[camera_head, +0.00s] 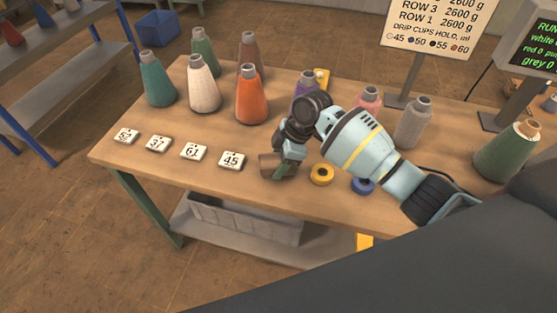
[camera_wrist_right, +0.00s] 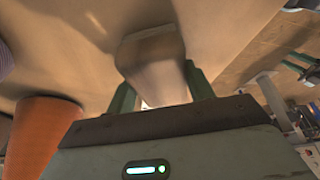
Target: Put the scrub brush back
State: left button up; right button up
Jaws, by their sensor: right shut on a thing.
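My right gripper (camera_head: 283,168) is over the front middle of the wooden table, its fingers pointing down. It is shut on a brown, blocky thing, the scrub brush (camera_head: 267,164), close to the tabletop. In the right wrist view the brush (camera_wrist_right: 151,60) sits between the two green fingers (camera_wrist_right: 160,92). Its bristles cannot be made out, and I cannot tell whether it touches the table. My left gripper is not in view.
The table (camera_head: 215,135) carries several yarn cones, including an orange one (camera_head: 251,98). Number tiles, such as the 45 tile (camera_head: 231,161), lie left of the gripper. A grey bin (camera_head: 245,222) is below.

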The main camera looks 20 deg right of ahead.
jog(key=shift+f, duration=0.15)
jog(key=o, duration=0.9)
jog(key=shift+o, duration=0.2)
jog(key=shift+r, duration=0.25)
jog(key=p+v, duration=0.1)
jog(key=v, duration=1)
jog(key=shift+r, duration=0.4)
jog(key=shift+s+d, duration=0.1)
